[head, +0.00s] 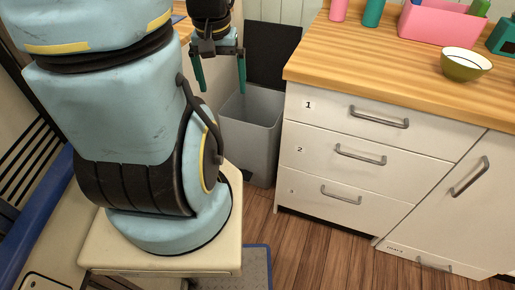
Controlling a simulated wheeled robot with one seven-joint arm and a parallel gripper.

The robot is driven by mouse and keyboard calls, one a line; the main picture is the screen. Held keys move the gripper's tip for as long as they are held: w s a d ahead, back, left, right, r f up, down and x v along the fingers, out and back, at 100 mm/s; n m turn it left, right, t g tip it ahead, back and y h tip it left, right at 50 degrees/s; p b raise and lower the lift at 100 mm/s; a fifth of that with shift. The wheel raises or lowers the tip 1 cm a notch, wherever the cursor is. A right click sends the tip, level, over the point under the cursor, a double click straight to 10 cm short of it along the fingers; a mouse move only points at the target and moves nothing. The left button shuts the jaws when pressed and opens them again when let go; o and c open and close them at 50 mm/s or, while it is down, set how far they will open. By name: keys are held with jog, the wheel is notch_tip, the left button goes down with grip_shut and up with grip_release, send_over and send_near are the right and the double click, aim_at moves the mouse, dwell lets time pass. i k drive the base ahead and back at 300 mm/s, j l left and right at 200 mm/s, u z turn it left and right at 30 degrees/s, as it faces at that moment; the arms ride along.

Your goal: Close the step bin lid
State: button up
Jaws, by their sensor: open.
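The step bin (254,133) is a grey box on the floor, left of the drawer cabinet, partly hidden behind my arm. Its black lid (273,54) stands up, open, at the back against the wall. My gripper (220,88) has two green fingers that are apart and empty, pointing down. In the head view it appears over the bin's left part and in front of the lid's left side; the exact height and distance cannot be told.
A white cabinet (330,163) with numbered drawers and a wooden worktop (400,58) stands right of the bin. On the worktop are an olive bowl (465,67), a pink box (440,24) and bottles. Wooden floor (310,245) is free in front of the cabinet.

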aim_at(269, 46)
jog(key=i+u, duration=0.35)
jog(key=i+l+u, duration=0.1)
jog(key=i+u, duration=0.25)
jog(key=i, duration=0.2)
